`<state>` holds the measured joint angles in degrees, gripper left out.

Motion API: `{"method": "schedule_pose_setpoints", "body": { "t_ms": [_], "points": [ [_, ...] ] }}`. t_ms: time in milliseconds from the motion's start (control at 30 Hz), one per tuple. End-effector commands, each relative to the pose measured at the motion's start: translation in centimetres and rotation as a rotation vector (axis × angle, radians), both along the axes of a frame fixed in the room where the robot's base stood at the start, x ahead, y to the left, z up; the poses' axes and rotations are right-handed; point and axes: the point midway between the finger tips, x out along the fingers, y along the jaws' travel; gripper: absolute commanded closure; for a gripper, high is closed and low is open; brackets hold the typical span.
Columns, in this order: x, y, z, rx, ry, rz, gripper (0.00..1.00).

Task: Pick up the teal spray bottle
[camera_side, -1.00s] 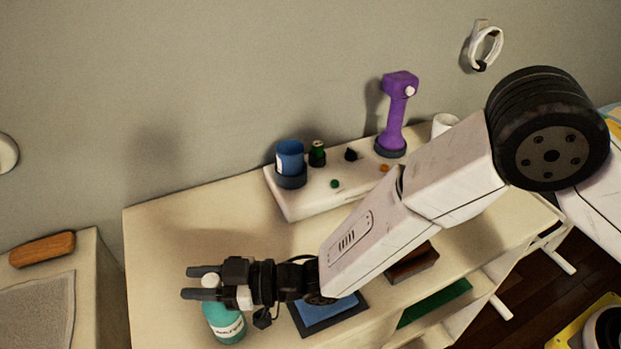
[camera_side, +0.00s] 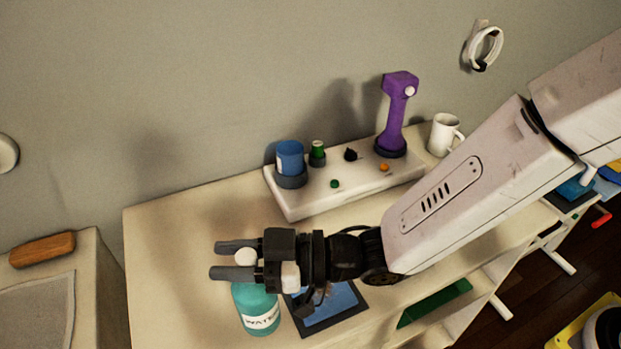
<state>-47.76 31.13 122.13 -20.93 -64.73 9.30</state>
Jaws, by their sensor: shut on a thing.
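The teal spray bottle (camera_side: 257,309) has a white cap (camera_side: 246,257) and a pale label with dark lettering. It is upright over the cream table, near its front; I cannot tell whether its base touches the surface. My gripper (camera_side: 234,260) comes in from the right, level, with its two dark fingers at the height of the bottle's top. It is shut on the bottle, with the white cap between the fingers. The fingers and the gripper body hide part of the bottle's neck.
A blue-faced, dark-framed item (camera_side: 328,310) lies just right of the bottle. A white stand (camera_side: 330,207) behind holds a blue cup (camera_side: 290,158) and a purple tool (camera_side: 396,115). A white mug (camera_side: 443,135) stands at its right. The tabletop's left part is clear.

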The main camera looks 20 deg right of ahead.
Motion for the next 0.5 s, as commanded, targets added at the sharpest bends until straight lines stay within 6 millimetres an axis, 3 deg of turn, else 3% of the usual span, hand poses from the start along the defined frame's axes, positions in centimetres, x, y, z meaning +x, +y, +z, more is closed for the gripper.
{"method": "schedule_pose_setpoints", "body": {
  "t_ms": [200,500],
  "points": [
    [-2.3,-2.3,1.7,0.004,-0.004,0.000,1.00],
    [-4.2,-4.3,2.8,0.003,-0.003,0.000,1.00]
  ]
}}
